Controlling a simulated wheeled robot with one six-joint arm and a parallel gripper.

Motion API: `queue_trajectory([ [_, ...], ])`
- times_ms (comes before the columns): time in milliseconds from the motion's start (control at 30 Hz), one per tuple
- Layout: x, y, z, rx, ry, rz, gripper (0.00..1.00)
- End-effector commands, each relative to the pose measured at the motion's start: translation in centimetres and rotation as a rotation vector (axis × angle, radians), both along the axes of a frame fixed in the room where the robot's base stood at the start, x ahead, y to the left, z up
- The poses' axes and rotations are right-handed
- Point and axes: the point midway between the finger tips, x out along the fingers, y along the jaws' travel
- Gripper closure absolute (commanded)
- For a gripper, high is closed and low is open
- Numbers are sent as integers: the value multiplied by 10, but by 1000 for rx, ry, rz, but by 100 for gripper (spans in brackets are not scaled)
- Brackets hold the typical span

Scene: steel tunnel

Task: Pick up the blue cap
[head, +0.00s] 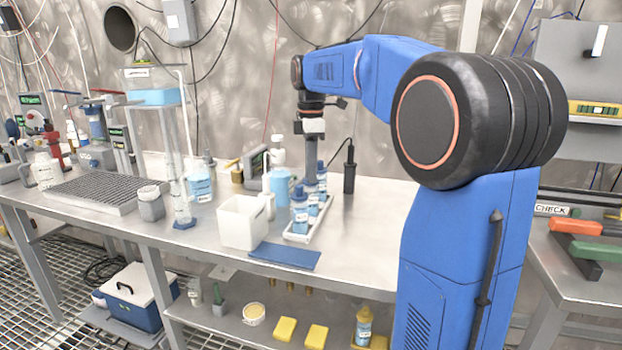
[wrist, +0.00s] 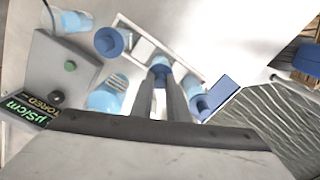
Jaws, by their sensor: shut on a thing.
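My gripper (head: 311,158) points down over a white tray (head: 297,238) of blue-capped bottles on the steel bench. In the wrist view its two fingers (wrist: 160,77) are closed around a blue cap (wrist: 160,66). Whether this cap is still on its bottle is hard to see. Bottles with blue caps stand in the tray, the nearest bottle (head: 299,216) at its front end. In the wrist view one blue-capped bottle (wrist: 109,42) is left of the fingers and another cap (wrist: 203,107) is close on the right.
A white open box (head: 243,226) and a blue mat (head: 285,256) lie left and front of the tray. A light-blue jug (head: 280,185) stands close behind. A dark upright tool (head: 349,178) is to the right. The bench is clear at right.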

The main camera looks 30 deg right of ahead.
Motion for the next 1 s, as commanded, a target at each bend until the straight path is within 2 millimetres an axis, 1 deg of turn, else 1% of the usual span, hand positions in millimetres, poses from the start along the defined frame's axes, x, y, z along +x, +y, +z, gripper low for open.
queue_trajectory([
  [67,0,0,2,0,-1,0,100],
  [167,0,0,9,0,-1,0,100],
  [267,1,0,24,-1,-3,0,100],
  [500,1,0,68,-1,-3,0,100],
  [700,1,0,93,0,-1,0,100],
  [833,0,0,99,0,0,0,100],
  [1000,0,0,101,0,0,0,100],
])
